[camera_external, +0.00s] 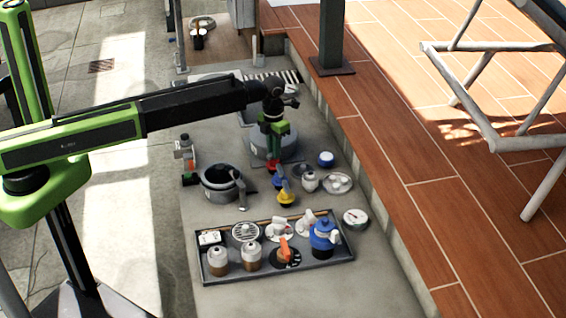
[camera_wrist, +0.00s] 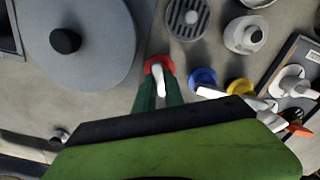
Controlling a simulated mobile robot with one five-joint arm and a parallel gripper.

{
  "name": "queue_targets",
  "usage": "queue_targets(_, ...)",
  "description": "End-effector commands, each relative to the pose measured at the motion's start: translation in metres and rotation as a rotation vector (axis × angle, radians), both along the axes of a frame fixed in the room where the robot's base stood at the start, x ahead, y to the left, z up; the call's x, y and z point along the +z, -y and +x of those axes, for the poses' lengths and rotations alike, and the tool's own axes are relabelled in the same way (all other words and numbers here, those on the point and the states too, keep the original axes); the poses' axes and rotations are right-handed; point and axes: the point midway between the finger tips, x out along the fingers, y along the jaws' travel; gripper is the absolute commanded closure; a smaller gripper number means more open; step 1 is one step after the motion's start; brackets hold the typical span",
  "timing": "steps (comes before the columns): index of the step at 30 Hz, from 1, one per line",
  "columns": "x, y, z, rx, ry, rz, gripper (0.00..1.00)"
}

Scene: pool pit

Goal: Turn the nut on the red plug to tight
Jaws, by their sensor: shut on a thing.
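The red plug (camera_external: 271,167) is on the grey floor beside a large round grey lid. In the wrist view its red rim (camera_wrist: 152,66) shows around a white wing-like nut (camera_wrist: 160,78). My gripper (camera_external: 273,153) points down over the plug. In the wrist view its dark green fingers (camera_wrist: 160,88) stand on either side of the white nut and are shut on it. The fingers hide part of the plug. How tight the nut is cannot be told.
A blue plug (camera_wrist: 203,76) and a yellow plug (camera_wrist: 240,87) are close to the right in the wrist view. The grey lid (camera_wrist: 95,45) with a black knob is left. A tray (camera_external: 203,273) of pool parts and a round dark pot (camera_external: 207,190) stand nearer the camera.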

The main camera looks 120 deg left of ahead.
Motion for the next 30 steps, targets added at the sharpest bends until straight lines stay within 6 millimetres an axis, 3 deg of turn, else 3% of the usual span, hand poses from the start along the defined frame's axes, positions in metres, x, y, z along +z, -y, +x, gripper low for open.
queue_targets(22, -0.0001, 0.0002, 0.0003, -0.088, 0.000, 0.000, 1.00)
queue_targets(23, -0.0001, 0.0002, 0.0003, -0.088, 0.000, 0.000, 0.84)
queue_targets(24, -0.0001, 0.0002, 0.0003, -0.087, 0.000, 0.000, 0.79)
queue_targets(27, -0.0001, 0.0002, 0.0002, -0.087, 0.000, 0.000, 0.66)
queue_targets(30, 0.0000, 0.0002, 0.0002, -0.087, 0.000, 0.000, 0.64)
